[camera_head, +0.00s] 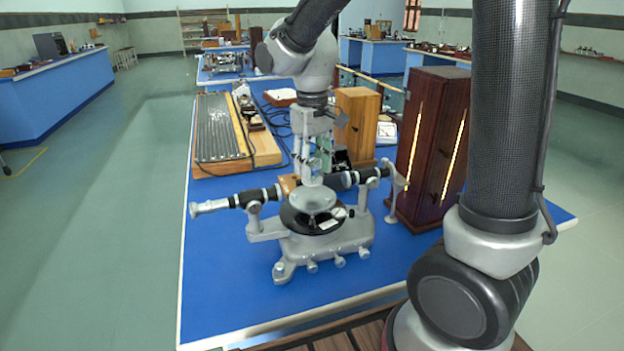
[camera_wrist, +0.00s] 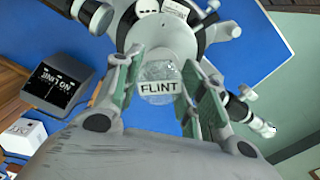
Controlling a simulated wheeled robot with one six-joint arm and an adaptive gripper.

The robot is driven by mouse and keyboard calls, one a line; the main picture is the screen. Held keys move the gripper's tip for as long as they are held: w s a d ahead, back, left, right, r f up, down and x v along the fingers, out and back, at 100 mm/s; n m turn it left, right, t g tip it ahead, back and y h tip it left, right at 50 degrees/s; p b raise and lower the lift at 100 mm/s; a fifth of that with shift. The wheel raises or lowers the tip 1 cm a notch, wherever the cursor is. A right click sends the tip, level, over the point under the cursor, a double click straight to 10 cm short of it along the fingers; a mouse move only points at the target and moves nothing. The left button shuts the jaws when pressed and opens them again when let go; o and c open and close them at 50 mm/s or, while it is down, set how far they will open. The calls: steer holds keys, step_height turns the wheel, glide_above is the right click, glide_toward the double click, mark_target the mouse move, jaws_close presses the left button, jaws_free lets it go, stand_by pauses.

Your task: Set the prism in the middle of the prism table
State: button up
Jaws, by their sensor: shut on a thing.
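The prism (camera_wrist: 158,87), a clear block with a white label reading FLINT, is between the two finger pads of my gripper (camera_wrist: 160,90) in the wrist view. My gripper is shut on it. In the head view my gripper (camera_head: 312,168) points down over the prism table (camera_head: 313,199), a round grey disc on top of the spectrometer (camera_head: 325,243). The prism is small and pale there, close to the disc's top. I cannot tell whether its underside touches the disc.
The spectrometer's black-and-silver tubes (camera_head: 240,199) reach out to both sides. A dark wooden cabinet with glowing slits (camera_head: 432,150) stands close on the right, a light wooden box (camera_head: 357,122) behind. A grooved board (camera_head: 220,128) lies back left. The blue bench (camera_head: 215,270) is clear at front left.

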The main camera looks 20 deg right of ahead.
mark_target(313, 178)
steer(key=shift+f, duration=1.95)
steer(key=shift+f, duration=0.15)
steer(key=o, duration=1)
steer(key=shift+o, duration=0.2)
step_height(313, 178, up, 12)
steer(key=shift+s+r, duration=0.1)
steer(key=shift+r, duration=0.1)
steer(key=s+d+m+t, duration=0.4)
steer(key=s+d, duration=1.1)
steer(key=s, duration=0.4)
steer(key=shift+r, duration=0.3)
